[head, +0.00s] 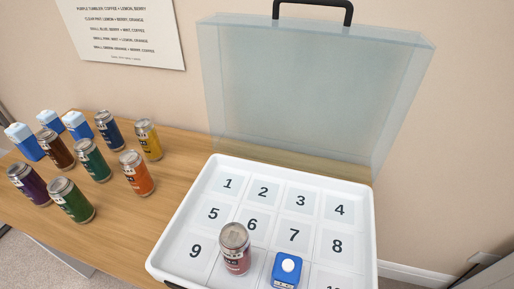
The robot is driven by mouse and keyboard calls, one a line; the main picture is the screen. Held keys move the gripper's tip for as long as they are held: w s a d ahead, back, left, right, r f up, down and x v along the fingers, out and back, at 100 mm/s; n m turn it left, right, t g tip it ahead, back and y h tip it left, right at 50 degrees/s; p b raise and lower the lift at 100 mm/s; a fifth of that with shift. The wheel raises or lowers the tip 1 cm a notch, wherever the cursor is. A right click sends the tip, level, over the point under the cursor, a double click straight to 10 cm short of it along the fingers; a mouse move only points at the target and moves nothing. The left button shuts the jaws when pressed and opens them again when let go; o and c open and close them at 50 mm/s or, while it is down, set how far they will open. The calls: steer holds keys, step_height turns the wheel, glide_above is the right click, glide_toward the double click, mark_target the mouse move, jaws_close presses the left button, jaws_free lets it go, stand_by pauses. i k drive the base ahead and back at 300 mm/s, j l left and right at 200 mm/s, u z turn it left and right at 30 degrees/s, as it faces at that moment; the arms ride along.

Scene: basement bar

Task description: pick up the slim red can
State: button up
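A slim can with a dull red label (237,260) and a silver top stands upright in the white numbered tray (160,258), in the front row between number 9 and a blue carton. It hides the number under it, and its top reaches up near number 6. The blue carton (286,271) with a white round cap stands just right of the can, with a small gap between them. My gripper is not in view.
The tray's clear lid (310,95) with a black handle stands open behind it. On the wooden counter (150,215) at left are several cans, including an orange can (137,175) and a green can (72,202), and several blue-and-white cartons. Slots 1 to 9 are empty.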

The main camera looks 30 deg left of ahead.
mark_target(233, 239)
steer(key=l+u, duration=0.2)
steer(key=l, duration=0.45)
steer(key=l+u, duration=0.2)
steer(key=l, duration=0.4)
steer(key=k+l+u, duration=0.25)
steer(key=l, duration=0.35)
steer(key=i+l, duration=0.05)
steer(key=i, duration=0.05)
